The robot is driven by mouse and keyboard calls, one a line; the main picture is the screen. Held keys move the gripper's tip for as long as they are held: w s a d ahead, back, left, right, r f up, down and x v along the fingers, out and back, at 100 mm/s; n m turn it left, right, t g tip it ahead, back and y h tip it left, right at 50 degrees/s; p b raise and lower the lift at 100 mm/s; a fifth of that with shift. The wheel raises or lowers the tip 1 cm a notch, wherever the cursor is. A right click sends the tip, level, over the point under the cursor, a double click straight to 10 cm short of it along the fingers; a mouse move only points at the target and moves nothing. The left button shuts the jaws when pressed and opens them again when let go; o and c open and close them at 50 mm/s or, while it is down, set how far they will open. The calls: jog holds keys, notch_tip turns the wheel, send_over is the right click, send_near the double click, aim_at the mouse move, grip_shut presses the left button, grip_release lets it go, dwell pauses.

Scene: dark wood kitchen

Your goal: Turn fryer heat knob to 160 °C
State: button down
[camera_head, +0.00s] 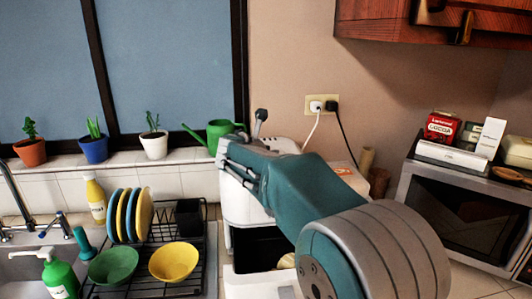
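The fryer (232,192) is a white appliance standing on the counter in the middle of the view, against the wall. Its front has a dark opening, and a white drawer-like part juts out below. My arm crosses in front of the fryer and covers much of it. My gripper (241,134) is at the fryer's upper left, with two dark finger parts apart and nothing seen between them. The heat knob cannot be made out, and I cannot tell whether the gripper touches the fryer.
A dish rack (193,258) with plates and bowls stands left of the fryer. A green watering can (218,131) is on the sill behind my gripper. A microwave (462,215) with boxes on top is at the right. A cabinet (385,22) hangs above.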

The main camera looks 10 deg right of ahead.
jog(key=shift+c, duration=1.9)
grip_release()
jog(key=shift+s+d+f, duration=0.1)
jog(key=shift+f, duration=0.1)
jog(key=shift+r, duration=0.1)
jog(key=shift+s+r, duration=0.1)
jog(key=v, duration=1.1)
jog(key=shift+s+a, duration=0.25)
jog(key=shift+a, duration=0.05)
